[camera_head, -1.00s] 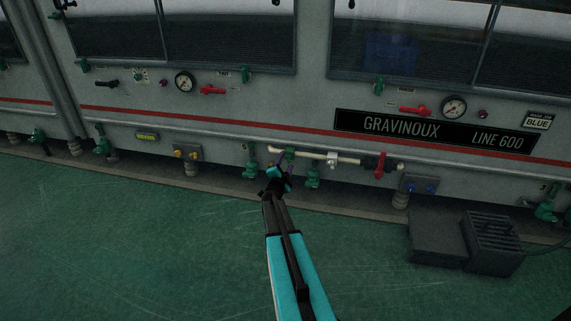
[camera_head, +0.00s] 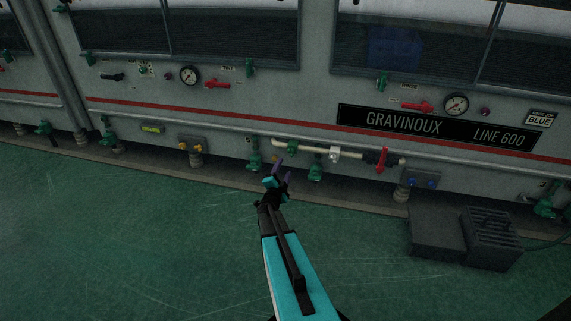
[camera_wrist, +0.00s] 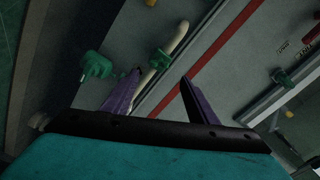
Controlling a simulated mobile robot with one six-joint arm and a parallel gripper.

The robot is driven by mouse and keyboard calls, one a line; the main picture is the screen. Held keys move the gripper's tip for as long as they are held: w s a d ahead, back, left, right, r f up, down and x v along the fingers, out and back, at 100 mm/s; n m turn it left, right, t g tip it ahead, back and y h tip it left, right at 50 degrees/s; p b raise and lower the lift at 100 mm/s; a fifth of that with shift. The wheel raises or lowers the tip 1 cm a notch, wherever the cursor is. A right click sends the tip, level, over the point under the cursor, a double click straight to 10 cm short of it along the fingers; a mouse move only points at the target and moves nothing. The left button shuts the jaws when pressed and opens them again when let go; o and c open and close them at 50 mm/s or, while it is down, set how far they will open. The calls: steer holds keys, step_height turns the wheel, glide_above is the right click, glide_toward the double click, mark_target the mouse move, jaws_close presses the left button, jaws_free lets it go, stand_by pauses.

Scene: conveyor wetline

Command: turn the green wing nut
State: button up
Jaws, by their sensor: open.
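The green wing nut (camera_head: 292,150) sits on the pale pipe (camera_head: 315,154) low on the machine front. In the wrist view the green wing nut (camera_wrist: 160,58) lies just beyond the fingertips, in line with the gap between them, on the pale pipe (camera_wrist: 174,40). My gripper (camera_head: 283,166) is just below and left of the nut in the head view. In the wrist view my gripper (camera_wrist: 161,76) has its two purple fingers spread, with nothing held between them.
Green valves stand beside the pipe at left (camera_head: 254,160) and right (camera_head: 316,170). A red handle (camera_head: 382,160) and a white fitting (camera_head: 334,154) are farther right on the pipe. A dark step (camera_head: 438,240) stands on the floor at right.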

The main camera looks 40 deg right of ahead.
steer(key=shift+p+v, duration=0.4)
steer(key=shift+v, duration=1.55)
steer(key=shift+w+r, duration=0.1)
